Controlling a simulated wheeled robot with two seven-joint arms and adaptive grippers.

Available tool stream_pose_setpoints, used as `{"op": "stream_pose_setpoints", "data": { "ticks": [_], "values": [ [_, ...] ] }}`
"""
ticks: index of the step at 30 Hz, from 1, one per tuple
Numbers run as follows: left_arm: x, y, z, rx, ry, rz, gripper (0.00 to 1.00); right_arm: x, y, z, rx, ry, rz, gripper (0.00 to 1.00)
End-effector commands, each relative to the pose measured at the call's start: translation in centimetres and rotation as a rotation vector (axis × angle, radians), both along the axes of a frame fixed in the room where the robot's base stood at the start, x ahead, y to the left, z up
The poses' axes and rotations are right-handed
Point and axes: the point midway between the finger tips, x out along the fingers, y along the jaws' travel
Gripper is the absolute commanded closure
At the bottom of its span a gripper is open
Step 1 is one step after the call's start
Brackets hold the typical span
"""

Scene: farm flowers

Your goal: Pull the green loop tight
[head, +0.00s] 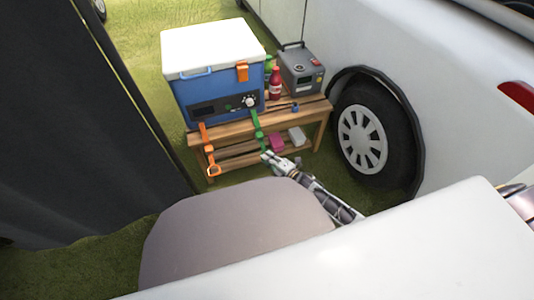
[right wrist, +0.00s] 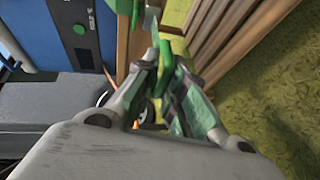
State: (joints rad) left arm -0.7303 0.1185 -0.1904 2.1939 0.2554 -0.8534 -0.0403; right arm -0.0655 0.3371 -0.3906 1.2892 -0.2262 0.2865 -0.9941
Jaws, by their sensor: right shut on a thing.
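A green strap (head: 256,130) hangs down from the front of a blue cooler with a white lid (head: 208,48). My right gripper (head: 268,156) is at the strap's lower end, in front of the wooden bench. In the right wrist view the green loop (right wrist: 160,78) sits between the fingertips of my right gripper (right wrist: 164,84), which is shut on it. The fingers hide part of the loop. My left gripper does not show.
The cooler stands on a slatted wooden bench (head: 228,131). An orange strap with a ring (head: 213,169) hangs at its left. A red bottle (head: 275,83) and a grey box (head: 301,70) stand at its right. A vehicle wheel (head: 362,138) is right of the bench.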

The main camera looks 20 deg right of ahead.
Motion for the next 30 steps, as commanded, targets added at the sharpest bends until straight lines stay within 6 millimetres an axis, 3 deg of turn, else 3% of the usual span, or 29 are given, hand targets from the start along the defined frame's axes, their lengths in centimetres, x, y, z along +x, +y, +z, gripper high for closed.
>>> {"op": "stream_pose_setpoints", "data": {
  "ticks": [3, 12, 13, 17, 30],
  "values": [
    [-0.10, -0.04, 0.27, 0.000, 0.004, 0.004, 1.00, -0.87, -0.32, -0.70, -0.008, 0.015, -0.004, 1.00],
    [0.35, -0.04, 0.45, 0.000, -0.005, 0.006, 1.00, -1.07, -0.32, -0.92, -0.009, 0.017, -0.002, 1.00],
    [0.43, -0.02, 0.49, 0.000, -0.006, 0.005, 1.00, -1.07, -0.32, -0.92, -0.010, 0.016, -0.002, 0.85],
    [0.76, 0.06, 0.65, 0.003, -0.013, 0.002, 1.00, -0.99, -0.29, -0.83, -0.009, 0.015, -0.002, 0.69],
    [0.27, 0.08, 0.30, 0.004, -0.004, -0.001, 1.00, -0.86, -0.26, -0.27, -0.004, 0.005, -0.001, 0.69]
  ]
}}
